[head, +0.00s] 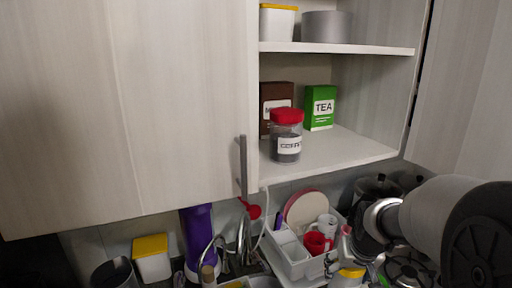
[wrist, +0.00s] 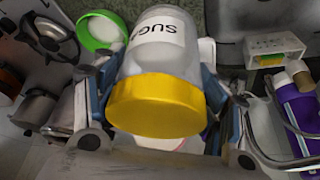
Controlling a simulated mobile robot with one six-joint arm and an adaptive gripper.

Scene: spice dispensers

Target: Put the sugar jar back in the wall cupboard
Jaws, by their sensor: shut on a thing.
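The sugar jar (wrist: 165,60) is a clear jar with a yellow lid and a white label reading "SUG". In the wrist view my gripper (wrist: 160,78) is shut on it, with a finger on each side of its body. In the head view my gripper (head: 345,248) is low at the right, below the cupboard, with the jar's yellow lid (head: 352,272) partly showing at the bottom edge. The wall cupboard (head: 350,152) stands open above. Its lower shelf holds a red-lidded coffee jar (head: 287,137), a brown box (head: 277,95) and a green tea box (head: 320,107).
The upper shelf (head: 350,48) holds a yellow-lidded container (head: 278,22) and a grey pot (head: 327,26). The lower shelf is bare at its right and front right. A closed door (head: 120,100) with a handle (head: 243,165) is at left. A dish rack (head: 290,255) stands below.

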